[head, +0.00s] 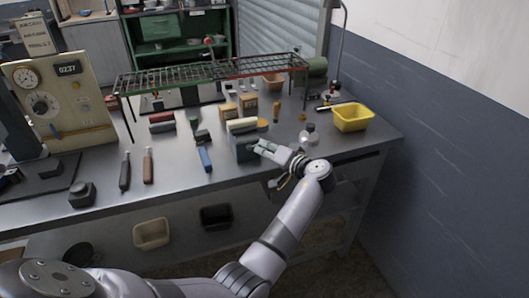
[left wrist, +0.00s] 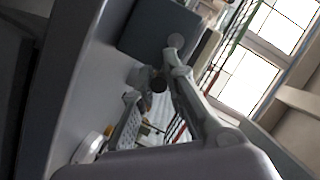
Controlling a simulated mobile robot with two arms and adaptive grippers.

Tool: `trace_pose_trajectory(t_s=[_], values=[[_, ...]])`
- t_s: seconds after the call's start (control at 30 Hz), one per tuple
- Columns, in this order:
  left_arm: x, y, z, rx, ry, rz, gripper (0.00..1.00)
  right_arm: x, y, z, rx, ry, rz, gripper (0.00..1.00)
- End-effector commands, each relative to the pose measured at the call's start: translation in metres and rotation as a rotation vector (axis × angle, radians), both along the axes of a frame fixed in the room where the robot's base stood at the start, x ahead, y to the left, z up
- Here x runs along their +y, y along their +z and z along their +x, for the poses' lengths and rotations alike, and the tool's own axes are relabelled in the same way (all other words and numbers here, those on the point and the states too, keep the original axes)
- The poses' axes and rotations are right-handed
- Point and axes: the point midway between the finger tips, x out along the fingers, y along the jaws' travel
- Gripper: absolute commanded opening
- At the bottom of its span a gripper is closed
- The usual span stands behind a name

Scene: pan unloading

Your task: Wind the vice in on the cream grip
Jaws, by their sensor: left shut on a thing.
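The vice (head: 246,150) is a dark blue-grey block near the front edge of the bench. The cream grip (head: 241,125) lies across its top, between the jaws as far as I can tell. My left gripper (head: 264,147) is at the vice's right side, its fingers pointing left toward it. In the left wrist view the vice's body (left wrist: 157,35) fills the top, and my left gripper (left wrist: 158,75) is shut on a dark, round-ended part in front of it, apparently the vice handle. The fingers hide most of that part. My right gripper is in neither view.
A wire rack (head: 215,70) spans the bench behind the vice. A blue-handled tool (head: 205,160) lies left of it. Small jars (head: 309,135) and a yellow bin (head: 352,118) stand to the right. A wall bounds the right side.

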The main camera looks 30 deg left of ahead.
Motion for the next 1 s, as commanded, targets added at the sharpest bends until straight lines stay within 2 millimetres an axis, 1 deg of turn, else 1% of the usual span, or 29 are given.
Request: trace_pose_trajectory(t_s=[0.03, 0.1, 0.5, 0.73, 1.0], values=[[-0.001, -0.006, 0.001, 0.034, -0.003, 0.030, 0.00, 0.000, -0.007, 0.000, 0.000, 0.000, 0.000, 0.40], [-0.001, -0.009, 0.001, 0.083, -0.004, 0.071, 0.00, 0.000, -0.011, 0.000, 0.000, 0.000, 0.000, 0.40], [0.000, -0.021, -0.001, 0.311, -0.003, 0.264, 0.00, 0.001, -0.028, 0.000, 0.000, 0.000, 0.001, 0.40], [0.001, -0.024, -0.002, 0.380, -0.002, 0.320, 0.00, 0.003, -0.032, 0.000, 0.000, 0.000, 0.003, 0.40], [0.001, -0.025, -0.002, 0.407, -0.003, 0.341, 0.00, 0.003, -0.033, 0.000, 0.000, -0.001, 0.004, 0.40]])
